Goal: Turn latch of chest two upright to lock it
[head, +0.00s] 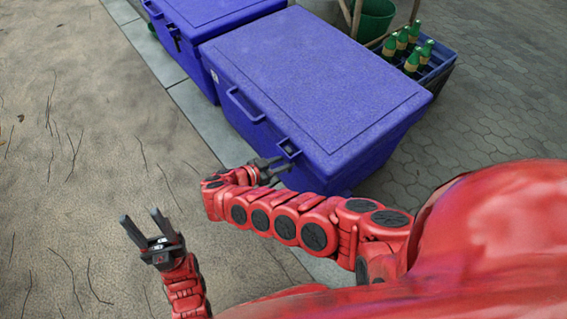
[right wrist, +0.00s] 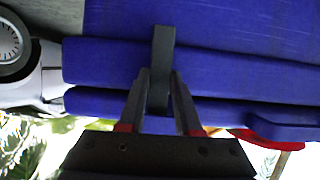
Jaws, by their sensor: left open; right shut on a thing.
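The nearer blue chest (head: 318,80) is closed, its lid flat. A dark latch (head: 289,149) is on its front, near the front right corner. My right gripper (head: 281,163) is at this latch. In the right wrist view, its two fingers are shut on the dark grey latch bar (right wrist: 163,48), one on each side. The bar runs upright in that picture, across the seam between lid and body (right wrist: 250,88). My left gripper (head: 140,215) is open and empty over the sandy ground, away from the chest. The pictures do not label which chest is two.
A second blue chest (head: 215,14) stands just behind, at the upper left. A handle (head: 244,104) sticks out from the nearer chest's front. A crate (head: 437,66) with several green bottles and a green bucket (head: 376,18) stand behind. Sandy ground (head: 60,150) at left is clear.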

